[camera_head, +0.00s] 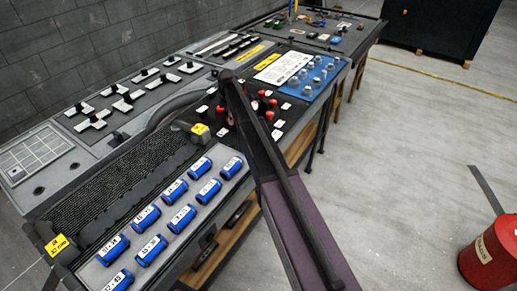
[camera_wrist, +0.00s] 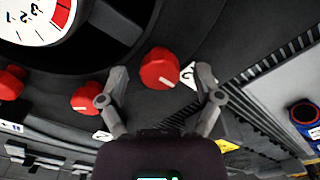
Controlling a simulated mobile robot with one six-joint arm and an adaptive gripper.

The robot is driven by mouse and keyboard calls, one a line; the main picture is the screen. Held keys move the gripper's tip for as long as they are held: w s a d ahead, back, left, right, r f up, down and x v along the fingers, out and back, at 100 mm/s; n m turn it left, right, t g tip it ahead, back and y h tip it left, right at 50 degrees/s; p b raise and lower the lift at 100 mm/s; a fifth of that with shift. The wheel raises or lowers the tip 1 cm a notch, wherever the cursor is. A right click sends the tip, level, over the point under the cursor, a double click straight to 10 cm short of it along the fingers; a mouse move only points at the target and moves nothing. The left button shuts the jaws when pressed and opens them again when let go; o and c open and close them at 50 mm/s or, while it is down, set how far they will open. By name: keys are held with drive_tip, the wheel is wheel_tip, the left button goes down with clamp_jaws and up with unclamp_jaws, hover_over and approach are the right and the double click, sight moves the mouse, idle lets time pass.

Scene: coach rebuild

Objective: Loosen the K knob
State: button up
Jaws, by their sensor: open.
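Several round red knobs with white pointer lines sit on a dark panel. In the wrist view, one red knob (camera_wrist: 160,69) lies between and just beyond the fingertips of my open gripper (camera_wrist: 162,76); no contact shows. A white letter tag (camera_wrist: 188,75) beside it is partly covered by the right finger, and I cannot read it for sure. A second red knob (camera_wrist: 86,98) is left of the left finger, and a third red knob (camera_wrist: 10,82) is at the left edge. I cannot tell which is K. In the head view my arm partly covers the red knobs (camera_head: 271,103).
A white dial gauge (camera_wrist: 35,18) is at the wrist view's upper left. In the head view, blue cylinders (camera_head: 183,218) fill the front tray and a blue panel (camera_head: 318,78) with pale knobs lies behind. A red drum (camera_head: 490,255) stands on the floor at right.

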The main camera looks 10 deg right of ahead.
drive_tip(key=m, duration=0.8)
drive_tip(key=shift+m, duration=0.3)
drive_tip(key=m, duration=0.8)
drive_tip(key=shift+m, duration=0.4)
wheel_tip(320, 180, up, 14)
drive_tip(key=p, duration=1.4)
drive_tip(key=s+d+f+b, duration=0.2)
drive_tip(key=s, duration=0.8)
drive_tip(key=s+d+f+b, duration=0.3)
drive_tip(key=s, duration=0.7)
drive_tip(key=s+d+f+b, duration=0.2)
drive_tip(key=s+f+b, duration=0.1)
drive_tip(key=s, duration=0.8)
drive_tip(key=shift+d, duration=0.2)
